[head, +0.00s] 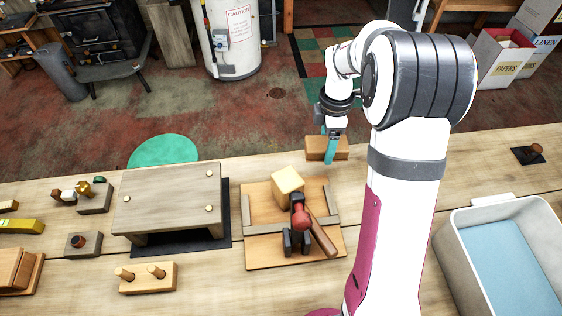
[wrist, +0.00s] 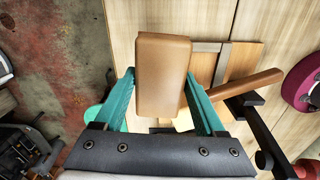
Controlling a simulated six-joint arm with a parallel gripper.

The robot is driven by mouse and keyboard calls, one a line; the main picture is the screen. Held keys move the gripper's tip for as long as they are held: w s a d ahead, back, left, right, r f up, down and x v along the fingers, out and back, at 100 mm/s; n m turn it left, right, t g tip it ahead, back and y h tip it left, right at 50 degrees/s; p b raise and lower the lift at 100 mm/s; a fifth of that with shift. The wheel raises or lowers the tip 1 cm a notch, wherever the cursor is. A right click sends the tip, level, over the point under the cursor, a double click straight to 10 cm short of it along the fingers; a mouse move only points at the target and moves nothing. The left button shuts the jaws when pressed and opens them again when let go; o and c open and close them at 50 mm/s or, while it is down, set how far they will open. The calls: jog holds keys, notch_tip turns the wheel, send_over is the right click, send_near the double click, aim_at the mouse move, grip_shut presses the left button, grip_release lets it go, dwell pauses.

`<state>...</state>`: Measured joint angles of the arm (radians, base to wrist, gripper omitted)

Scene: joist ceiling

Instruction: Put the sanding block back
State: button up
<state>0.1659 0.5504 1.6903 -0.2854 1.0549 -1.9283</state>
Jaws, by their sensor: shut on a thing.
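The sanding block appears to be the plain brown block (head: 316,148) in my gripper (head: 330,158). In the wrist view this block (wrist: 162,75) sits between the two teal fingers (wrist: 160,105), which are shut on it. In the head view it is at the bench's back edge, behind the wooden board (head: 265,252); whether it touches the bench I cannot tell.
A raised wooden platform (head: 168,195) stands left of the board, with a two-peg block (head: 147,278) in front. Small blocks and tools lie farther left. A grey bin (head: 460,250) with a blue bottom is at right. Bare bench shows between the board and my arm.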

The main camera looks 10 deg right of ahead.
jog(key=n, duration=0.1)
send_over(281, 166)
notch_tip(281, 166, down, 8)
jog(key=shift+f, duration=2.05)
jog(key=o, duration=1)
jog(key=shift+f, duration=0.1)
jog(key=shift+o, duration=0.2)
